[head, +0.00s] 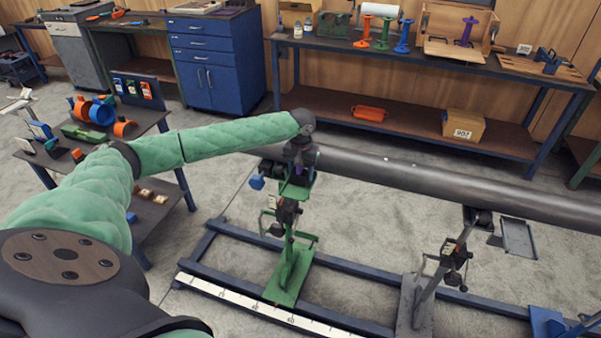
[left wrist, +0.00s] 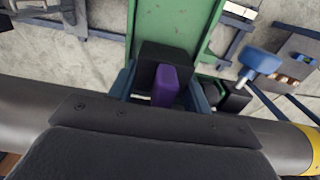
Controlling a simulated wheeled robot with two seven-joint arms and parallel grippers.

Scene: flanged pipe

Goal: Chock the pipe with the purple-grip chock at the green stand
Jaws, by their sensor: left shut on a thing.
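The grey pipe (head: 430,178) runs from the middle to the right edge in the head view. It also crosses the left wrist view (left wrist: 28,120). The green stand (head: 290,262) stands upright under the pipe's left end; its green top shows in the left wrist view (left wrist: 178,30). My left gripper (head: 302,160) is at the stand's head, beside the pipe. In the left wrist view its blue fingers are shut on the purple-grip chock (left wrist: 166,84), a black block with a purple grip. I cannot tell whether the chock touches the pipe. My right gripper is out of view.
A grey stand (head: 421,292) holds the pipe farther right. Blue floor rails (head: 350,268) and a white ruler strip (head: 245,308) lie below. A blue knob (head: 257,183) sticks out left of the green stand. A shelved cart (head: 150,118) stands left, benches behind.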

